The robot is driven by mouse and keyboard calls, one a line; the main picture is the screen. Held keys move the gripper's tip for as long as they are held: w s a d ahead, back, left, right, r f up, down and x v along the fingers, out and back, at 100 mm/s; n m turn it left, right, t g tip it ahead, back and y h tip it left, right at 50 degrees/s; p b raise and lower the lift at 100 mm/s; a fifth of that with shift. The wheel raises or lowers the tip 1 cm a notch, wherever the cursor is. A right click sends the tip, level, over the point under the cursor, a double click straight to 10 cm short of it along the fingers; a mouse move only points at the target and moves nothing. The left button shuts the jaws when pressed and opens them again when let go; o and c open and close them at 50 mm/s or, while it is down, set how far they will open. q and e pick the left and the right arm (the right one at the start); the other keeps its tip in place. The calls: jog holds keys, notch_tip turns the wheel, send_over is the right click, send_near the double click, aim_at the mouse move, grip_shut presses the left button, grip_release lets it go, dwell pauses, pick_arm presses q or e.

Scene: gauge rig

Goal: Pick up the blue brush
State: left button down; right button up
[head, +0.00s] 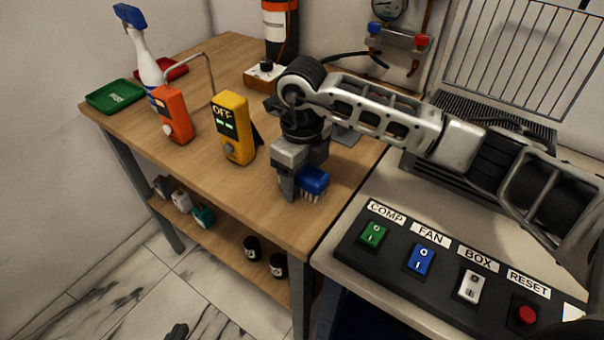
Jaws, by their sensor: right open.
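The blue brush (314,180) has a blue back and pale bristles pointing down. It is at the front right part of the wooden table, near the edge. My right gripper (299,187) reaches in from the right and points down right at the brush. It is open, with one finger in front of the brush's left end. The gripper hides part of the brush and its other finger, so I cannot tell whether it touches. My left gripper does not show clearly.
A yellow meter (234,128) and an orange device (172,114) stand left of the gripper. A spray bottle (146,57), a green tray (115,96) and a red tray (175,70) are further back. A switch panel (395,252) lies to the right. The table front (215,175) is clear.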

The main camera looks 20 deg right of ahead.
jog(key=c, duration=1.1)
jog(key=shift+r, duration=0.2)
jog(key=shift+r, duration=0.25)
notch_tip(320, 180, up, 2)
jog(key=shift+r, duration=0.1)
jog(key=s+a+r+b, duration=0.1)
jog(key=s+a+r, duration=0.1)
jog(key=s+r, duration=0.8)
jog(key=s, duration=0.4)
jog(key=shift+a, duration=0.2)
